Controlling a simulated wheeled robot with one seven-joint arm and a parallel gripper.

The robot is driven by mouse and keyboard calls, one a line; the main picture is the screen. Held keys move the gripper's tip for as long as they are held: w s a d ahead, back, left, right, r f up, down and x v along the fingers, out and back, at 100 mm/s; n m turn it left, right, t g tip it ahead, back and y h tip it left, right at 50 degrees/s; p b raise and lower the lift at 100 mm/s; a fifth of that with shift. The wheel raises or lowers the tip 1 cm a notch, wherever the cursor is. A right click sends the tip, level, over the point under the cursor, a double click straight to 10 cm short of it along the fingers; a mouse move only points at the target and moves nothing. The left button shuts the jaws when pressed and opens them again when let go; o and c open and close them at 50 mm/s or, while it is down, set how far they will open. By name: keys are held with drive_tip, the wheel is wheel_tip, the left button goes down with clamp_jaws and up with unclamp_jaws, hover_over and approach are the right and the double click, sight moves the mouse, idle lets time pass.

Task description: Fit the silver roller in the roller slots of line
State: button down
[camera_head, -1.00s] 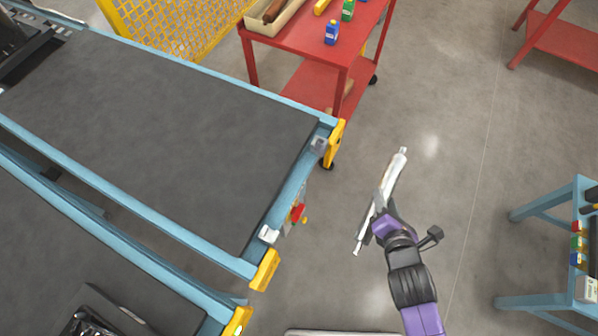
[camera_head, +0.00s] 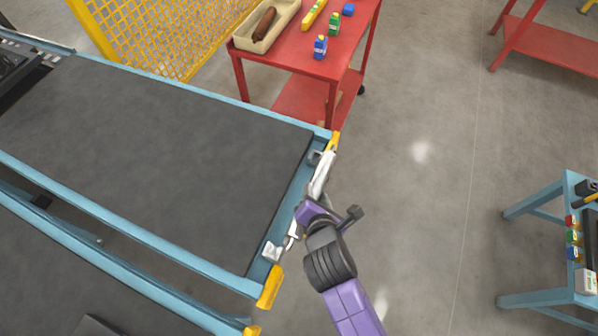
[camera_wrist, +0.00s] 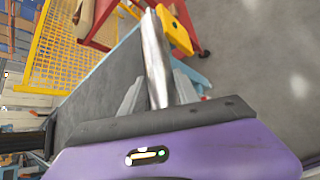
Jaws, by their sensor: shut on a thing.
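The silver roller (camera_head: 321,175) is held in my gripper (camera_head: 309,200) at the right end of the upper conveyor line (camera_head: 170,140). My gripper is shut around the roller's middle, and the roller lies roughly along the line's end edge. The roller also shows in the wrist view (camera_wrist: 156,55), between the grey fingers. One grey roller slot bracket (camera_head: 272,250) shows near the front yellow end cap. The other bracket (camera_head: 314,157), near the back yellow cap, is partly covered by the roller. I cannot tell whether the roller ends touch the brackets.
A red cart (camera_head: 290,60) with a tray (camera_head: 262,25) and small bottles stands behind the line's end. A yellow mesh fence (camera_head: 170,35) is at the back left. A blue table (camera_head: 560,200) stands at the right. The floor between is clear.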

drive_tip(key=a+r+p, duration=0.1)
drive_tip(key=a+r, duration=0.3)
drive_tip(key=r, duration=0.2)
drive_tip(key=shift+a+p, duration=0.15)
drive_tip(key=shift+p, duration=0.15)
drive_tip(key=shift+p, duration=0.55)
wheel_tip(320, 180, down, 6)
drive_tip(key=b, duration=0.3)
drive_tip(key=shift+b, duration=0.3)
drive_tip(key=shift+r+p, duration=0.1)
drive_tip(key=shift+p, duration=1)
idle(1.1)
drive_tip(key=shift+f+b, duration=1.85)
drive_tip(key=shift+f, duration=1)
drive_tip(key=c, duration=0.8)
unclamp_jaws()
